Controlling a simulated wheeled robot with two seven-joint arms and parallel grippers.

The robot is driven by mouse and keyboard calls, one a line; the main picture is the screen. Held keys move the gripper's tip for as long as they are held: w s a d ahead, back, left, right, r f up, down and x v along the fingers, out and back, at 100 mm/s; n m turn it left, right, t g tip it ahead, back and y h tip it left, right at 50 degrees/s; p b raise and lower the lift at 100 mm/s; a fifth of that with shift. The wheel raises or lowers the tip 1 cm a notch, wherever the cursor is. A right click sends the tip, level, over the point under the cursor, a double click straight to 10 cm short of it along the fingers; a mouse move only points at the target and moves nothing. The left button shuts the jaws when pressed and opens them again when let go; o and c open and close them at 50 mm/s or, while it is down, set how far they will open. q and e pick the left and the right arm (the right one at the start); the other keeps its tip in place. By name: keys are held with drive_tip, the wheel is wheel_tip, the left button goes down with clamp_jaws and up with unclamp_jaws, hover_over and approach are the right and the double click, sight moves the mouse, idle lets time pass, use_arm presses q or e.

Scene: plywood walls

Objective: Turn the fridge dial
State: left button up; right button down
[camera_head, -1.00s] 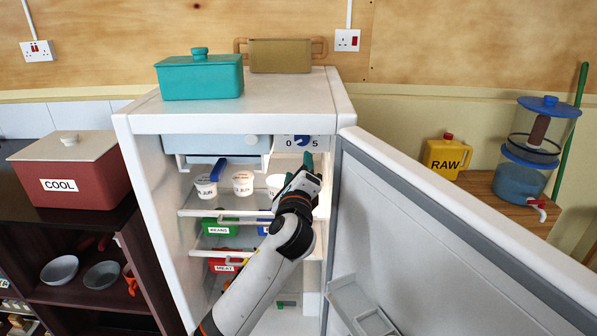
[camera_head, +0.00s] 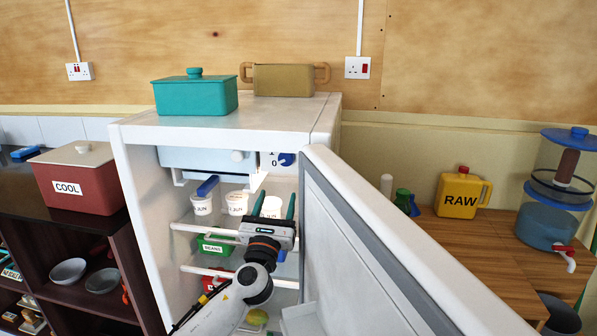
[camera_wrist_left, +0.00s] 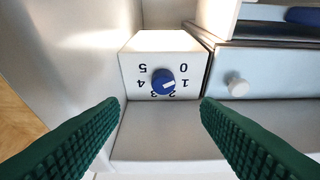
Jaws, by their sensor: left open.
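The blue fridge dial (camera_head: 286,159) sits on a white panel at the top right inside the open fridge (camera_head: 215,120). In the left wrist view the dial (camera_wrist_left: 163,81) shows upside down, ringed by numerals 0 to 5. Its white mark lies towards the 1. My left gripper (camera_head: 274,202) is open and empty, its green fingers pointing up into the fridge, below the dial in the head view. In the wrist view the fingertips (camera_wrist_left: 160,104) are spread on either side of the dial, apart from it. My right gripper is not in view.
The open fridge door (camera_head: 390,240) stands close to the right of my arm. White tubs (camera_head: 237,202) stand on a shelf behind the gripper, with a green box (camera_head: 213,246) below. A freezer flap with a white knob (camera_head: 237,156) is left of the dial.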

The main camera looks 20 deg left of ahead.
sight(286, 162)
use_arm(q)
drive_tip(key=x, duration=1)
drive_tip(key=shift+w+a, duration=0.1)
drive_tip(key=shift+a, duration=0.25)
drive_tip(key=shift+w+a+r, duration=0.15)
drive_tip(key=shift+w+r, duration=0.1)
drive_tip(key=shift+w, duration=0.3)
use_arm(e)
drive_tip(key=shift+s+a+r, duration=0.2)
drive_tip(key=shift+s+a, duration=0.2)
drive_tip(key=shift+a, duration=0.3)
use_arm(q)
drive_tip(key=c, duration=1)
drive_tip(key=shift+n+g+y, duration=0.3)
drive_tip(key=shift+n+y, duration=0.3)
drive_tip(key=shift+n, duration=0.4)
drive_tip(key=o, duration=1)
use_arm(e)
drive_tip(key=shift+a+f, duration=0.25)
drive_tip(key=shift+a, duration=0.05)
